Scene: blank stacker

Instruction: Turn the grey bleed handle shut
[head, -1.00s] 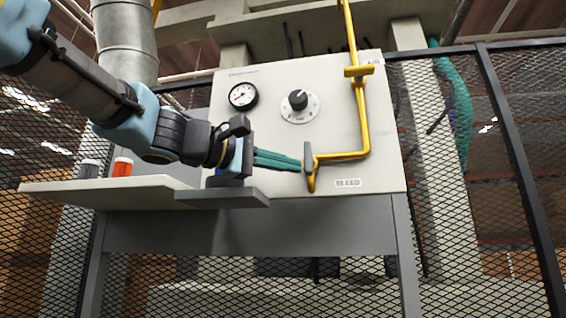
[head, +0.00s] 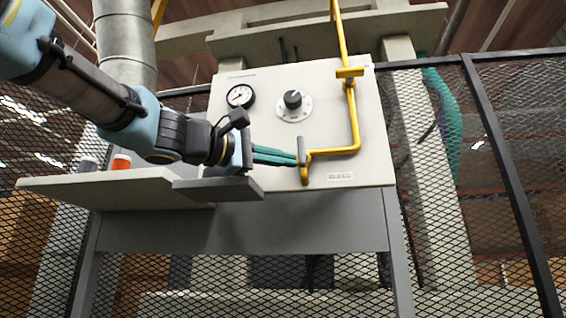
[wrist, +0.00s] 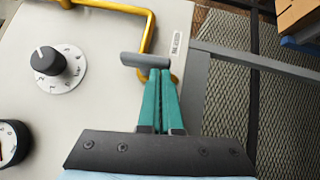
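The grey bleed handle (head: 301,150) stands upright in the head view, at the left end of the yellow pipe, above its short downturned outlet (head: 305,177). In the wrist view the handle (wrist: 144,59) lies across the picture just past my fingertips. My gripper (head: 296,159) reaches in from the left with its teal fingers close together. In the wrist view the fingertips (wrist: 160,73) are at the handle's right-hand part, touching or almost touching; I cannot tell which. The handle does not appear to be between the fingers.
The yellow pipe (head: 355,120) has a second yellow handle (head: 350,72) higher up. A gauge (head: 240,96) and a dark knob (head: 293,99) sit on the pale panel (head: 230,140).

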